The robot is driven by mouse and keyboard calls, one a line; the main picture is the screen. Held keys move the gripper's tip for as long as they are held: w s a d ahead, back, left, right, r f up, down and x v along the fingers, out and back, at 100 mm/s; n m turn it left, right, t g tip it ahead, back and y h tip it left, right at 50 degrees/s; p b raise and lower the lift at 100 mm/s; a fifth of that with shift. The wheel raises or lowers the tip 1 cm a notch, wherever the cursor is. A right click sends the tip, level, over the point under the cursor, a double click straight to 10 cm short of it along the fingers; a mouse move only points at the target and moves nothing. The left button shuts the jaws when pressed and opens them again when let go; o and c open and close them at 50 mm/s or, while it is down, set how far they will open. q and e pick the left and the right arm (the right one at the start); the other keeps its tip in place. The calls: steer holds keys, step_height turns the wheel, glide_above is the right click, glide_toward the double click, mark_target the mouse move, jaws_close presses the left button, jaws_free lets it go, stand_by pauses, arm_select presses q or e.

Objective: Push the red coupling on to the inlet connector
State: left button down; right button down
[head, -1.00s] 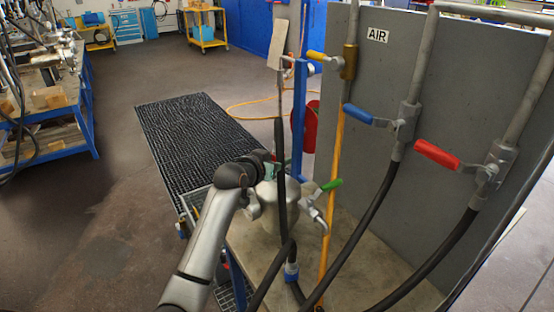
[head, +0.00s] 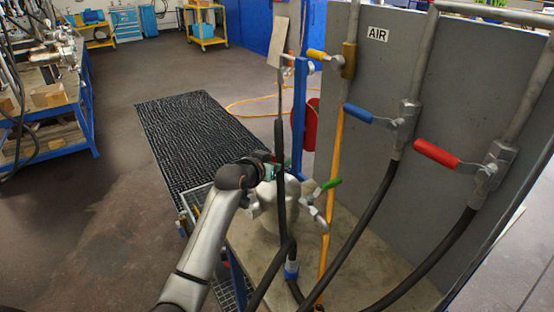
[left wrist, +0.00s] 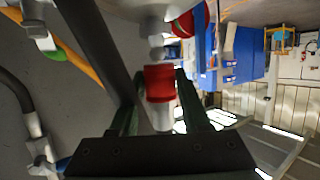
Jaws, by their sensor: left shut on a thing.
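In the left wrist view, the red coupling (left wrist: 159,82) sits between the two fingers of my left gripper (left wrist: 160,98), which is shut on it. A pale metal piece shows below its red body. The silver inlet connector (left wrist: 156,42) hangs from the pale vessel just beyond the coupling and roughly in line with it. Their ends are very close; I cannot tell whether they touch. In the head view my left gripper (head: 266,170) is at the far side of the silver vessel (head: 268,212), and the coupling is hidden there. My right gripper is not in view.
Black hoses (head: 281,190) run close in front of the vessel. A green-handled valve (head: 331,184) is on its right, beside a yellow pipe (head: 333,200). A grey panel (head: 420,80) with blue and red valve handles stands at right. The black floor mat (head: 195,135) lies behind.

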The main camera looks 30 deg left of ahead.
arm_select(q)
steer(key=shift+f+b, duration=0.7)
steer(key=shift+f, duration=0.9)
steer(key=shift+c, duration=1.4)
jaws_free()
steer(key=v, duration=1.2)
steer(key=shift+s, duration=0.25)
steer(key=s+d+f+m+g, duration=0.1)
steer(key=s+d+f+g, duration=0.45)
steer(key=s+f, duration=0.6)
steer(key=s+d+f+m+g, duration=0.1)
steer(key=s+d+f+g, duration=0.2)
steer(key=s, duration=0.6)
steer(key=s+d+f+g, duration=0.2)
steer(key=s+f, duration=0.3)
steer(key=s, duration=0.3)
steer(key=w+d+f+t+h, duration=0.1)
steer(key=w+d+f+t, duration=0.1)
steer(key=f, duration=0.3)
steer(key=w+d+f+t+h, duration=0.1)
steer(key=w+d+f+t, duration=0.1)
steer(key=f, duration=0.4)
steer(key=shift+d+f+t, duration=0.2)
steer(key=shift+d+t, duration=0.05)
steer(key=shift+t, duration=0.5)
